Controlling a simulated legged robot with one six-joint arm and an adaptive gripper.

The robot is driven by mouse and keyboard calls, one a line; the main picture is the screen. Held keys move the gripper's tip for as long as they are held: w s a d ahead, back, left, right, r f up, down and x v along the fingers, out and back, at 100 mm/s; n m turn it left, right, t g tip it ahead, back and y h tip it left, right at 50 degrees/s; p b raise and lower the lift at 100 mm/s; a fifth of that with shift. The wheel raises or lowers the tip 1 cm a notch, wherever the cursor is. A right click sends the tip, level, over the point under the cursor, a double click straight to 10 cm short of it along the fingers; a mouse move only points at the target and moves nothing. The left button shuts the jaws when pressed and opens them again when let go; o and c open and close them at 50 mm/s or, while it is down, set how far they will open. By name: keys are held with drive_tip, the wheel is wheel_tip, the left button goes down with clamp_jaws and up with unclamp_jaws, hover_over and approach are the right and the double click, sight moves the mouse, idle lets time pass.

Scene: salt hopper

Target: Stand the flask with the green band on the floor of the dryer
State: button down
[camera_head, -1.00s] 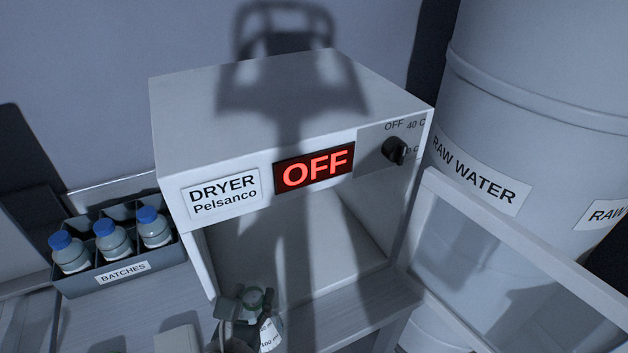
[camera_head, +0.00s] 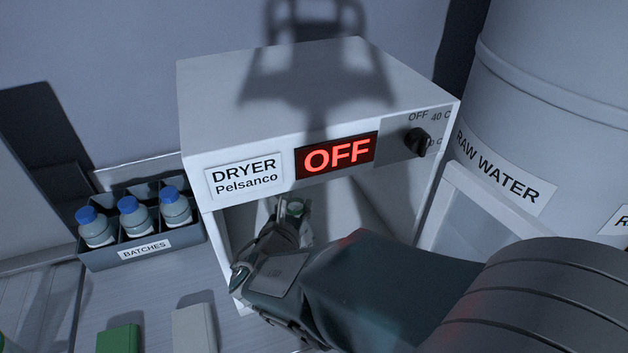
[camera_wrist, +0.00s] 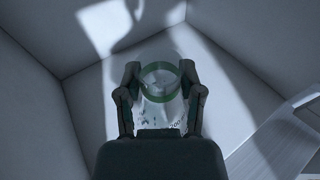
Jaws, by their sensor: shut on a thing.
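My gripper (camera_head: 288,220) reaches through the open front of the dryer (camera_head: 320,110), in its left part. It is shut on the flask with the green band (camera_head: 295,208), which is mostly hidden by the gripper in the head view. In the wrist view the flask (camera_wrist: 158,82) is clear glass with a green ring and printed marks, held between both fingers (camera_wrist: 160,95). The pale dryer floor (camera_wrist: 235,95) and inner walls surround it. I cannot tell whether the flask touches the floor. The dryer display reads OFF.
A rack labelled BATCHES (camera_head: 145,250) with blue-capped bottles (camera_head: 135,215) stands left of the dryer. A green block (camera_head: 118,339) and a pale block (camera_head: 194,329) are in front. The open dryer door (camera_head: 490,200) and RAW WATER barrel (camera_head: 560,110) are at right.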

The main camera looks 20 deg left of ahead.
drive_tip(key=shift+w, duration=1.05)
drive_tip(key=shift+s+a+f, duration=0.15)
drive_tip(key=shift+f, duration=0.25)
drive_tip(key=shift+s+a+f, duration=0.1)
drive_tip(key=shift+f, duration=0.3)
drive_tip(key=shift+f, duration=0.1)
drive_tip(key=shift+c, duration=1.2)
unclamp_jaws()
drive_tip(key=shift+d, duration=0.1)
